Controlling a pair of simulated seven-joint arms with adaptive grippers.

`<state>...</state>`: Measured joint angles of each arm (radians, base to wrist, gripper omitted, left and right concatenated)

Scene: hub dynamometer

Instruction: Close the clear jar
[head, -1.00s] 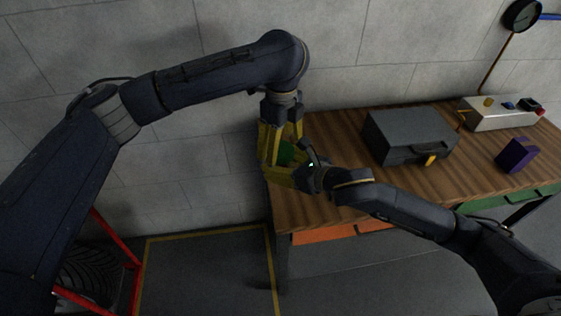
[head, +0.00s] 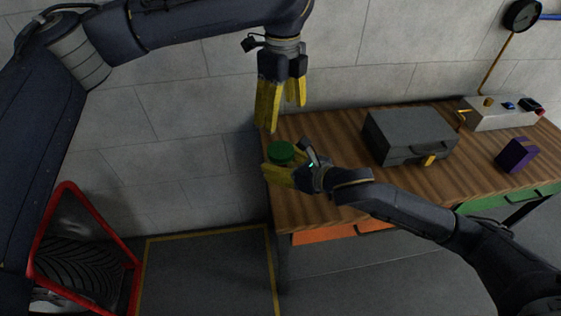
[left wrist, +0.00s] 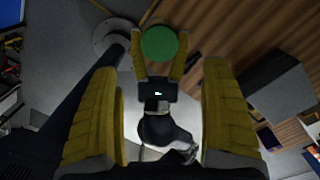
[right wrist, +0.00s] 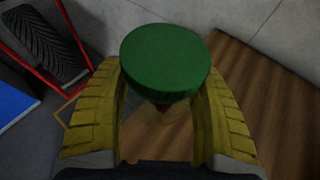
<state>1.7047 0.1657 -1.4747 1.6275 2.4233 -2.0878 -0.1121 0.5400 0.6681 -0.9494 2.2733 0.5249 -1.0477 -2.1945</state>
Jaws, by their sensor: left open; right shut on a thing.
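The clear jar (right wrist: 166,130) is between the yellow fingers of my right gripper (head: 280,168), which is shut on it near the left end of the bench. Its see-through body is hard to make out, with something reddish just under the lid. The green lid (head: 281,153) sits on top of the jar; it also shows in the right wrist view (right wrist: 165,62) and the left wrist view (left wrist: 159,44). I cannot tell how tightly it is seated. My left gripper (head: 283,112) is open and empty, pointing down above the lid and apart from it.
A wooden bench (head: 330,205) carries a dark grey case (head: 410,135), a purple block (head: 516,155) and a pale control box (head: 500,113). A red-framed rack with a tyre (head: 80,262) stands on the floor at the left. The bench's left edge is close to the jar.

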